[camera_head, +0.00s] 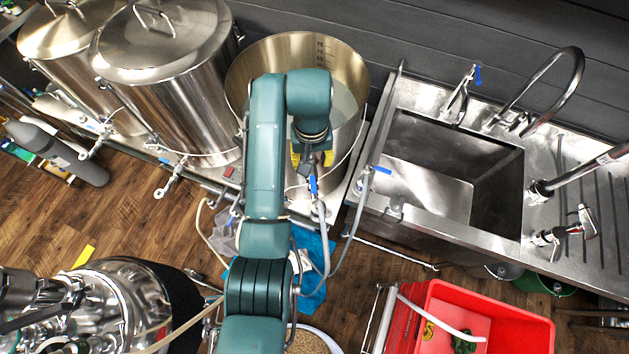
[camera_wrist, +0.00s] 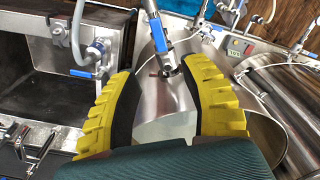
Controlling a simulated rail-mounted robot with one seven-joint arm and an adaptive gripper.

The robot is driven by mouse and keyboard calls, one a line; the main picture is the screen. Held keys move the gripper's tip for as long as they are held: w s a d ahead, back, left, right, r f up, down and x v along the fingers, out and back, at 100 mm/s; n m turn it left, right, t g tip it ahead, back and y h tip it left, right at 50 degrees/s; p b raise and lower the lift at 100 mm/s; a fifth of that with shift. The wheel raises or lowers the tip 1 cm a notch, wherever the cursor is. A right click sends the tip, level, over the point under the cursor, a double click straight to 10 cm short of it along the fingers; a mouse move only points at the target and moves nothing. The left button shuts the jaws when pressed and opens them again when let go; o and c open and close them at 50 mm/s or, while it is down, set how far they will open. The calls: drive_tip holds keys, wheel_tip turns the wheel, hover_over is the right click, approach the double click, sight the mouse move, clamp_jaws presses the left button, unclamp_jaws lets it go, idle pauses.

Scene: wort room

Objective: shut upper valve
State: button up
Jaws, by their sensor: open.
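A valve with a blue lever (camera_head: 313,185) is on the front of the open steel kettle (camera_head: 352,70), just below my gripper. In the wrist view its blue lever (camera_wrist: 157,34) lies roughly along the metal valve body and pipe, beyond the fingertips. The frames do not label which valve is the upper one. My gripper (camera_head: 311,161) is open and empty, with its yellow fingers pointing down at the kettle's front. In the wrist view the gripper (camera_wrist: 161,72) has its fingers spread to either side of the valve, with no visible contact.
A steel sink (camera_head: 430,175) stands right of the kettle, with another blue-handled valve (camera_head: 382,170) at its near left edge. Lidded steel kettles (camera_head: 165,80) stand left. Hoses hang below the valve. A red crate (camera_head: 480,310) sits on the floor at right.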

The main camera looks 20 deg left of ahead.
sight(313, 183)
wheel_tip(313, 183, down, 12)
drive_tip(key=shift+d+p, duration=0.1)
drive_tip(key=shift+p, duration=0.3)
clamp_jaws()
drive_tip(key=shift+s, duration=0.1)
